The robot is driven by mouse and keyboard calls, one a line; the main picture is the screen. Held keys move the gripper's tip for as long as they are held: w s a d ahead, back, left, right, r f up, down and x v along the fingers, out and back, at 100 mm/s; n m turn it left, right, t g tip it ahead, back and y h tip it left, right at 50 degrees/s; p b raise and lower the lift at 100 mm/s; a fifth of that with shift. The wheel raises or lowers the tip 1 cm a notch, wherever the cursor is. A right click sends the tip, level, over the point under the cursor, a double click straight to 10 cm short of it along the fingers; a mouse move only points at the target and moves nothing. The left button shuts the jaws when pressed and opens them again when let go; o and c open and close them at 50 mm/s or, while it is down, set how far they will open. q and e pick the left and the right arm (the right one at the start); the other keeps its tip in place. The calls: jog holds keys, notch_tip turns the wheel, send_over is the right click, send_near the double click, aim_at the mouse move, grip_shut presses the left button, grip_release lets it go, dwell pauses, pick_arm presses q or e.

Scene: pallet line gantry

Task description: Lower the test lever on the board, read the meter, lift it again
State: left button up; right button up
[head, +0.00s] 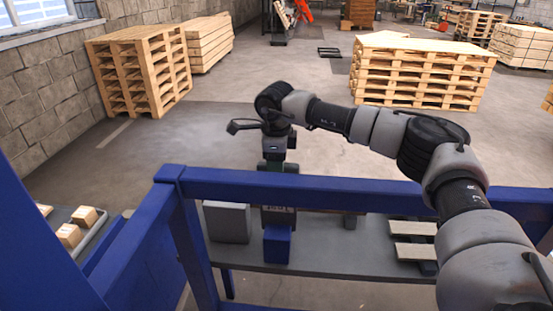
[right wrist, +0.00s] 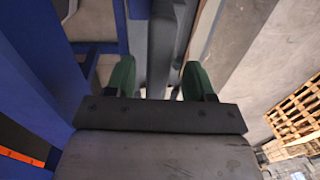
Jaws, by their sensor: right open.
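My right gripper (head: 279,168) points down just at the blue front rail in the head view, its tips partly hidden by the rail. In the right wrist view its two green fingers (right wrist: 158,80) stand apart, open, with a dark grey upright bar (right wrist: 161,45) seen between them; I cannot tell whether this is the test lever or whether the fingers touch it. Below the gripper in the head view is a blue block (head: 277,246) with a dark part above it. No meter face or board can be made out. My left gripper is not in view.
The blue rail (head: 350,188) crosses in front of a grey shelf (head: 330,288). A grey box (head: 227,222) stands left of the blue block, and pale wooden slats (head: 414,251) lie to the right. Stacked pallets (head: 420,75) stand on the open floor beyond.

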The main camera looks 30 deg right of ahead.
jog(key=shift+f, duration=0.6)
grip_shut()
jog(key=w+d, duration=0.5)
jog(key=w, duration=0.2)
jog(key=shift+w+d+f, duration=0.3)
jog(key=shift+d, duration=0.1)
